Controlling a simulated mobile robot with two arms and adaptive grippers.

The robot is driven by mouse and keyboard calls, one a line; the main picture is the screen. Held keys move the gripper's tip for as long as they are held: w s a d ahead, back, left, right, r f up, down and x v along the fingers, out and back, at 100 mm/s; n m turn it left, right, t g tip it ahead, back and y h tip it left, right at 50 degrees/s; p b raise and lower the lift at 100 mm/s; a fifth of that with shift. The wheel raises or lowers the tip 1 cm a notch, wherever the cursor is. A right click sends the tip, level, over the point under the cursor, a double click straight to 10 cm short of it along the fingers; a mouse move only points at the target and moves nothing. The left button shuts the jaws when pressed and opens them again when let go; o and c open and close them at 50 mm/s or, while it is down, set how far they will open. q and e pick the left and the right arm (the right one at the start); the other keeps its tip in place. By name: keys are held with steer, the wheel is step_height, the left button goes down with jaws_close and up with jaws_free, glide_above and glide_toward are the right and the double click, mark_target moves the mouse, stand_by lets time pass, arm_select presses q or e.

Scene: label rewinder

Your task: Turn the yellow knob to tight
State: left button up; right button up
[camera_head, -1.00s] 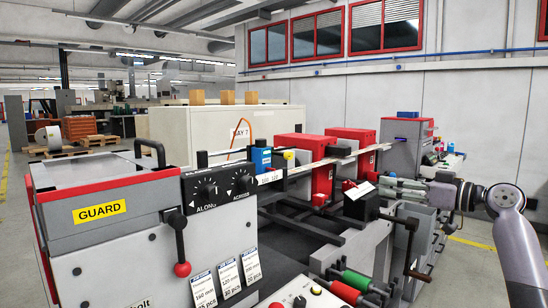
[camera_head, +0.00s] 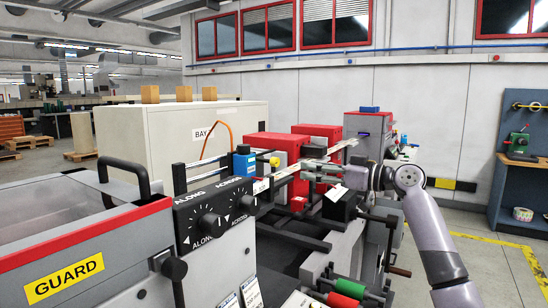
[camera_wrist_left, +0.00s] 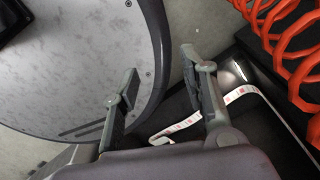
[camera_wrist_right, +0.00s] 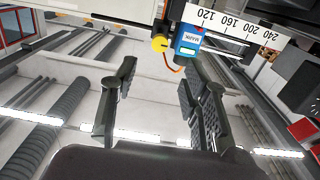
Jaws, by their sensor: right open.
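The small yellow knob (camera_head: 274,161) sits on the right side of a blue block (camera_head: 243,162) on the machine's scale rail. In the right wrist view the knob (camera_wrist_right: 159,44) is beside the blue block (camera_wrist_right: 187,42), beyond my fingertips. My right gripper (camera_head: 306,170) is open and empty, its fingers pointing left to the knob with a gap between. Its spread fingers also show in the right wrist view (camera_wrist_right: 160,75). My left gripper (camera_wrist_left: 160,72) is open and empty in the left wrist view, near a grey disc. Which way the knob is set cannot be told.
Red housings (camera_head: 318,139) stand behind the rail near my right gripper. The dial panel (camera_head: 216,212) and the guard cover (camera_head: 80,236) stand at the left front. Green and red rollers (camera_head: 347,288) lie below. Orange coiled hose (camera_wrist_left: 290,60) is beside my left gripper.

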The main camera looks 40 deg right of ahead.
mark_target(278, 163)
steer(key=p+x, duration=0.1)
steer(key=x, duration=0.2)
steer(key=p+x, duration=0.1)
steer(key=x, duration=0.1)
steer(key=p+x, duration=0.2)
steer(key=x, duration=0.1)
steer(key=shift+w+a+r, duration=0.1)
steer(key=shift+w+r, duration=0.15)
steer(key=shift+w, duration=0.05)
steer(key=p+x, duration=0.1)
steer(key=x, duration=0.1)
steer(key=shift+w+f, duration=0.2)
steer(key=shift+w, duration=0.1)
steer(key=shift+w+a+f, duration=0.1)
steer(key=shift+w+a, duration=0.1)
steer(key=shift+w, duration=0.3)
arm_select(q)
step_height(278, 163, up, 6)
steer(key=w, duration=0.2)
steer(key=shift+a, duration=0.15)
steer(key=shift+r, duration=0.1)
arm_select(e)
steer(key=shift+c, duration=0.3)
arm_select(q)
steer(key=shift+w, duration=0.15)
arm_select(e)
jaws_close()
